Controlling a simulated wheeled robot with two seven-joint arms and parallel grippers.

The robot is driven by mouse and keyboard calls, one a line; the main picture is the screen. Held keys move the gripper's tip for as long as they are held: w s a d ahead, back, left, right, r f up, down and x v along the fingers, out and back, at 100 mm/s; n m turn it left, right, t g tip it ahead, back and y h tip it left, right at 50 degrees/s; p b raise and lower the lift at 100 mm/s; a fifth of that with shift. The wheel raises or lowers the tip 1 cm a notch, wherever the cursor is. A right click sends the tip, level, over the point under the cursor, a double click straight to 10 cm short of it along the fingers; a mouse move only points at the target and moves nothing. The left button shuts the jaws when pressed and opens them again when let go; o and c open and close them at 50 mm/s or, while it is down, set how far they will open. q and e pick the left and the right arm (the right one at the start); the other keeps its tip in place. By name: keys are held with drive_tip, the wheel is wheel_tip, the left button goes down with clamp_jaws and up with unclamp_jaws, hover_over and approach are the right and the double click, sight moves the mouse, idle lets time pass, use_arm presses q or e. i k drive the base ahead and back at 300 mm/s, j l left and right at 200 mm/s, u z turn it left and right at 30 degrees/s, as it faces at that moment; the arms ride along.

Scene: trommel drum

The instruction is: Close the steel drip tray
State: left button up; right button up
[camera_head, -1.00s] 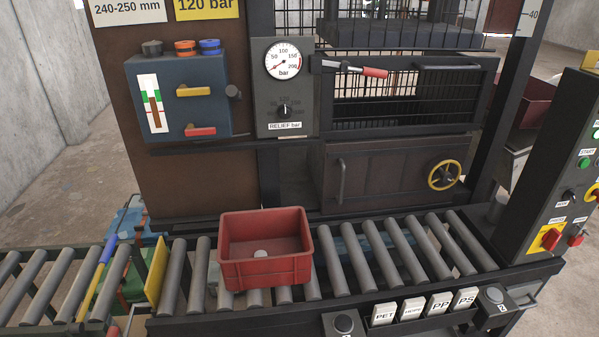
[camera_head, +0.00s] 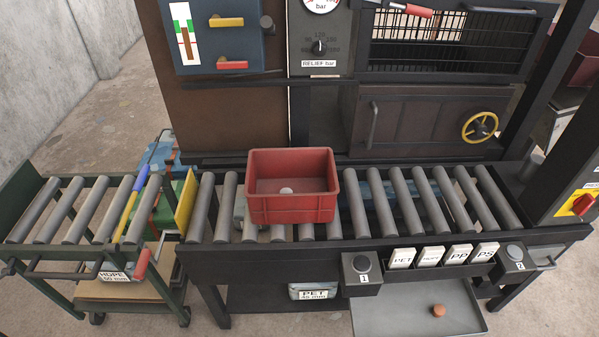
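The steel drip tray (camera_head: 395,318) is a flat grey tray with a low rim, low down under the right part of the roller conveyor. It sticks out towards me from beneath the conveyor frame, so it stands open. A small orange-brown round piece (camera_head: 438,310) lies in it. Its back part is hidden under the conveyor and button boxes, and its front edge is cut off or close to the bottom of the picture. Neither of my grippers is in view.
A red crate (camera_head: 291,208) sits on the rollers (camera_head: 402,200). Button boxes (camera_head: 361,272) and white label blocks (camera_head: 430,256) line the conveyor's front edge above the tray. A PET bin (camera_head: 313,292) is beneath. A green cart (camera_head: 95,250) stands left.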

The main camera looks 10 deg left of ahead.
sight(414, 305)
drive_tip(key=k+z, duration=0.1)
drive_tip(key=z, duration=0.85)
